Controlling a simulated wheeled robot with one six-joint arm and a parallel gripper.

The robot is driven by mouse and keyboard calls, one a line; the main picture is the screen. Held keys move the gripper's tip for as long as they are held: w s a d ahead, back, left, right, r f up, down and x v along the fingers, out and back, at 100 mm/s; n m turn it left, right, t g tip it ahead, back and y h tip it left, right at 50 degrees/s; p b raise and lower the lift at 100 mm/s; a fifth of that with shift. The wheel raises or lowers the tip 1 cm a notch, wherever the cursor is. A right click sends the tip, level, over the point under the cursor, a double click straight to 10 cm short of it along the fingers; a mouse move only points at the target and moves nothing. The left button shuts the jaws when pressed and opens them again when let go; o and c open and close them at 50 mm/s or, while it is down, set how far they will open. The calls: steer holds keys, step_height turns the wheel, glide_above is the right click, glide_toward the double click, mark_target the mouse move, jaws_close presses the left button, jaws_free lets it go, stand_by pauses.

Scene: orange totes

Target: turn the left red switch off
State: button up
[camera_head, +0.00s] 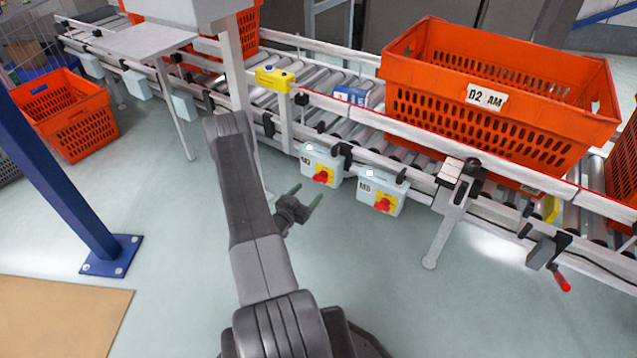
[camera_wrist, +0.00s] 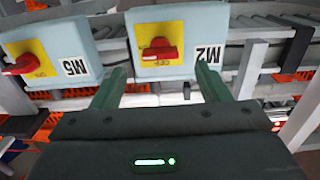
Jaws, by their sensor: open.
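The left red switch (camera_head: 321,176) is a red knob on a yellow plate on a pale grey box under the conveyor rail. The right red switch (camera_head: 383,204) sits on a similar box to its right. My gripper (camera_head: 308,192) is open and empty, in front of and a little below the left box. The wrist view appears turned over: one red switch (camera_wrist: 158,50) lies between the open fingers, its knob lying roughly level in the picture. The other switch (camera_wrist: 22,65) is at the left edge. Contact between fingers and switch cannot be told.
A large orange tote (camera_head: 430,95) stands on the roller conveyor. A yellow box (camera_head: 274,79) is on the rail. A conveyor leg (camera_head: 440,235) and a red-handled crank (camera_head: 562,283) are at the right. The floor before the switches is clear.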

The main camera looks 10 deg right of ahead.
mark_target(319, 179)
steer(key=b+x, duration=0.1)
steer(key=x, duration=0.7)
steer(key=shift+c, duration=0.2)
steer(key=shift+b, duration=0.3)
steer(key=c, duration=1)
